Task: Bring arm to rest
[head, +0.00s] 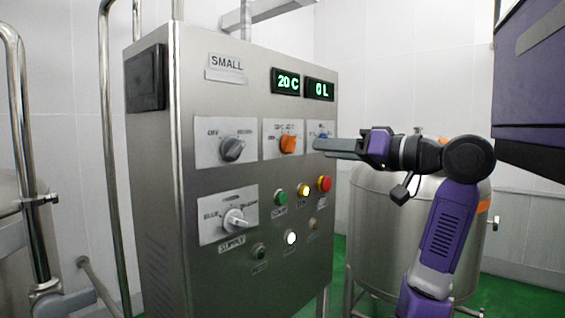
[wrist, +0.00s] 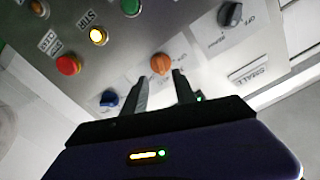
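My gripper (head: 318,147) is raised in front of the right part of a steel control panel (head: 235,185). In the wrist view, its two dark fingers (wrist: 158,76) stand apart with nothing between them. The orange knob (wrist: 160,64) shows just beyond the fingertips, and the blue knob (wrist: 109,98) lies to their left. In the head view, the fingers partly cover the blue knob (head: 322,138), and the orange knob (head: 288,144) is left of the tips. I cannot tell exactly how far the fingertips are from the panel, but no knob is held. My arm bends at a raised elbow.
The panel has a grey knob (head: 232,149), a white-lit supply knob (head: 235,220), a red button (head: 324,183) and several lamps. Its displays (head: 285,81) read 20 C and 0 L. A steel tank (head: 385,230) stands behind my arm. Vertical pipes (head: 108,130) run at the left.

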